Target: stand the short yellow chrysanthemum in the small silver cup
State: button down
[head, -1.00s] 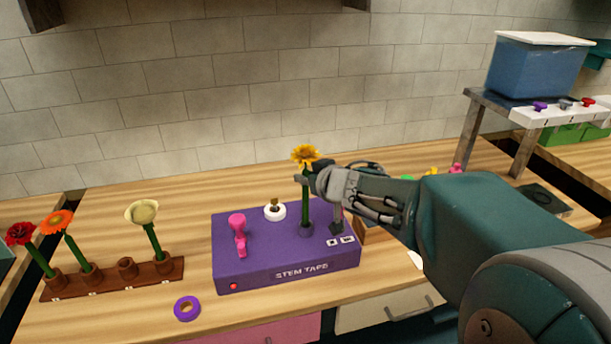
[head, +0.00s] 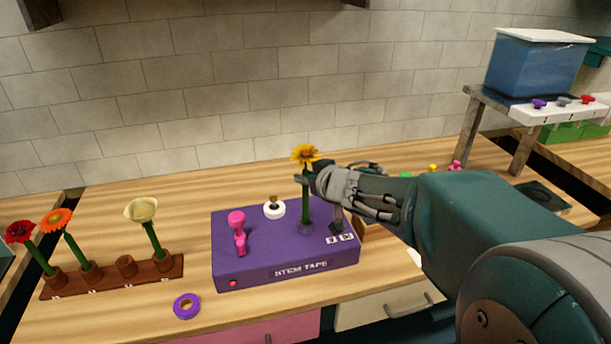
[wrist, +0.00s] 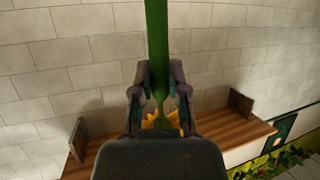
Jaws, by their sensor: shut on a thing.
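The yellow chrysanthemum (head: 305,155) is upright, bloom on top, above the purple stem tape box. My gripper (head: 308,178) is shut on its green stem just below the bloom. The stem's lower end meets a small dark round socket (head: 306,228) on the box top; I cannot tell whether it is inside. In the wrist view the green stem (wrist: 157,45) runs between the fingers, and yellow petals (wrist: 160,120) show beyond them. I cannot pick out the small silver cup for sure; my arm hides part of the counter to the right.
The stem tape box (head: 285,262) bears a pink lever (head: 238,232) and a white roll (head: 274,210). A purple ring (head: 187,306) lies in front. A brown rack (head: 112,278) with red, orange and cream flowers is at left. A metal stand (head: 470,133) holds a blue tank (head: 537,70).

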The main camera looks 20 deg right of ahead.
jog(key=shift+f, duration=1.4)
dwell(1.3)
jog(key=c, duration=0.6)
grip_release()
jog(key=o, duration=0.6)
jog(key=shift+v, duration=4.55)
